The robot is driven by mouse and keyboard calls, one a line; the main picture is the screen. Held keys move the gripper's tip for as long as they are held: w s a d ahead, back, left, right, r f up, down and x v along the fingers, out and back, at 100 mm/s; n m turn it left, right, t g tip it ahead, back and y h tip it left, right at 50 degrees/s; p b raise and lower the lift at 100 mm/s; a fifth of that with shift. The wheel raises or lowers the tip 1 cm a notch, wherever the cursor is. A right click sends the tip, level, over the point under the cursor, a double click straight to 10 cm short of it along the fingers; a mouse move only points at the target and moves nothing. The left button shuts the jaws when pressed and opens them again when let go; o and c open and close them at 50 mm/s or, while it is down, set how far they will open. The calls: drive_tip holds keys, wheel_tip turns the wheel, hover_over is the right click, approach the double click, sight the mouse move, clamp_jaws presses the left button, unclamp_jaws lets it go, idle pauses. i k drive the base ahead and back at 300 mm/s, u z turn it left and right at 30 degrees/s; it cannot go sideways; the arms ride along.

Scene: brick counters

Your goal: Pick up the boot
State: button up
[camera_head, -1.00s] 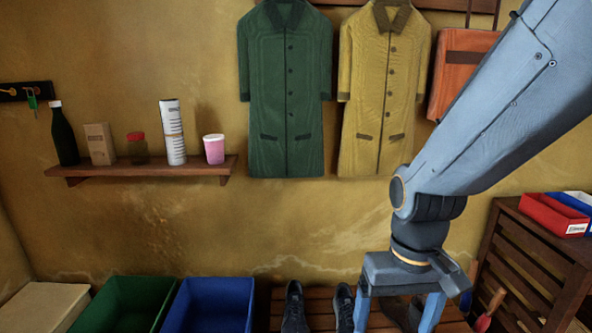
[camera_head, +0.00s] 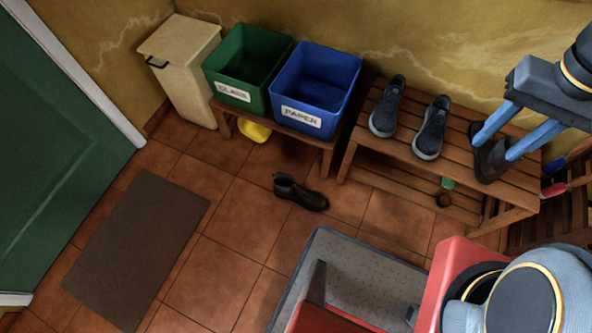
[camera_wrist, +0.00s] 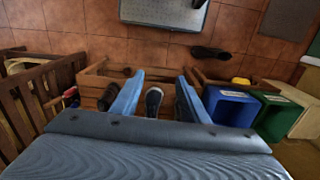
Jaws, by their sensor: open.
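A dark brown boot (camera_head: 300,193) lies alone on the tiled floor in front of the bin bench; it also shows in the wrist view (camera_wrist: 210,52). A second dark brown boot (camera_head: 490,160) stands at the right end of the wooden shoe rack (camera_head: 462,178), partly hidden by my fingers in the head view. My gripper (camera_head: 494,146) is open and empty above the rack, its two blue fingers apart. In the wrist view a dark sneaker (camera_wrist: 153,101) shows between the fingers. I cannot tell how far the fingers are from the rack boot.
Two dark sneakers (camera_head: 386,106) stand on the rack's top. Green (camera_head: 236,88) and blue (camera_head: 308,103) bins sit on a low bench beside a cream bin (camera_head: 190,75). A brown mat (camera_head: 137,250) lies near the door. The floor between mat and rack is mostly open.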

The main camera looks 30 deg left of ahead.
sight(284, 186)
drive_tip(key=u, duration=3.55)
drive_tip(key=i, duration=2.05)
drive_tip(key=z, duration=3.6)
